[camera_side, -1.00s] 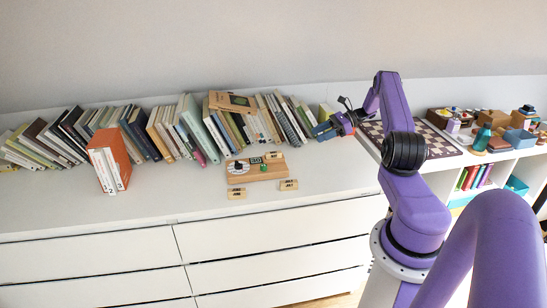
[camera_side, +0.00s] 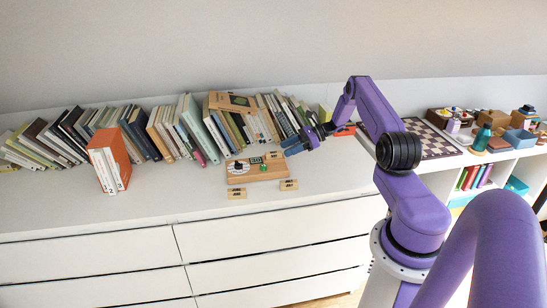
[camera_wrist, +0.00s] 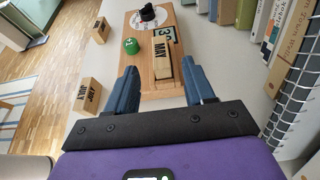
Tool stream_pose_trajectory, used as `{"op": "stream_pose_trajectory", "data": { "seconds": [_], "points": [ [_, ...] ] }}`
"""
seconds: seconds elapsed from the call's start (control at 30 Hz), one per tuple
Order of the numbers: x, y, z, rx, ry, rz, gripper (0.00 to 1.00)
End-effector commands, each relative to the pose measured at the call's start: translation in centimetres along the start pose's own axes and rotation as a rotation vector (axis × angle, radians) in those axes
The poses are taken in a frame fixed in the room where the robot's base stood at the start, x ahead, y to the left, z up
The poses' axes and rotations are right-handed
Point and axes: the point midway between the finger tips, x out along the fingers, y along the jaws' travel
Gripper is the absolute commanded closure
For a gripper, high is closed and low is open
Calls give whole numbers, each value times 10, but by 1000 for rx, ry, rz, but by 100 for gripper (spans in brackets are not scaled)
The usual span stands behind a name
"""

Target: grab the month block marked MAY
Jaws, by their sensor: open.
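The MAY block (camera_wrist: 162,62) is a light wooden bar with black lettering. It lies on the wooden calendar board (camera_wrist: 150,88), and in the side view it is a small pale block (camera_side: 273,156) at the board's back right. My gripper (camera_wrist: 159,70) is open and empty, with its blue fingers on either side of the MAY block's line in the wrist view. In the side view my gripper (camera_side: 289,148) is just right of the board and above it. I cannot tell the exact gap to the block.
A JULY block (camera_wrist: 88,97) and another month block (camera_wrist: 100,30) lie on the white dresser top (camera_side: 200,210) in front of the board. The board carries a green knob (camera_wrist: 131,46) and a black knob (camera_wrist: 147,12). Leaning books (camera_side: 215,135) line the back. A chessboard (camera_side: 435,140) is at right.

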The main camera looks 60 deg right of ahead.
Motion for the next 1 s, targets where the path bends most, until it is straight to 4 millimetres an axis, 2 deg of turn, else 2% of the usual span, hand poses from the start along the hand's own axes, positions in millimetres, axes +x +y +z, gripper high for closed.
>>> {"op": "stream_pose_trajectory", "data": {
  "seconds": [0.2,0.47,0.63,1.0],
  "points": [
    [31,-1,2,-1,0,2,47],
    [35,-2,2,-1,1,0,47],
    [35,-2,2,-1,1,0,99],
    [35,-2,2,-1,0,0,100]
  ]
}}
